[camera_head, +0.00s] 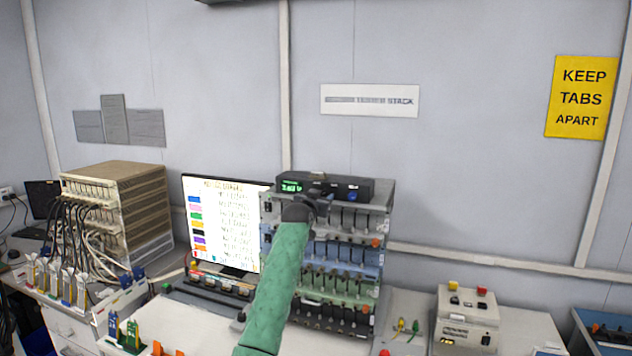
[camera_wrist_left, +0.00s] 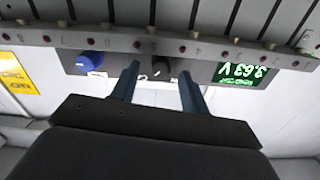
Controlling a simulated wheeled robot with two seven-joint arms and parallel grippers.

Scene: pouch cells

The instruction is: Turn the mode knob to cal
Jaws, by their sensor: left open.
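A dark meter box (camera_head: 345,187) with a green lit display (camera_head: 291,187) sits on top of the cell rack. In the left wrist view the picture is upside down, and the display (camera_wrist_left: 241,74) reads 3.63 V. A small black knob (camera_wrist_left: 160,68) shows between the two fingertips of my left gripper (camera_wrist_left: 158,75), which is open; I cannot tell if they touch it. A blue knob (camera_wrist_left: 90,62) is on the same panel, also seen in the head view (camera_head: 352,197). Knob labels are too small to read. My left gripper (camera_head: 308,203) partly covers the box front in the head view.
The rack (camera_head: 378,235) of several cell rows stands below the box. A monitor (camera_head: 222,222) stands left of it, and a beige box (camera_head: 468,318) with red and yellow buttons is to the right. A tan cabled unit (camera_head: 140,205) is at the left.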

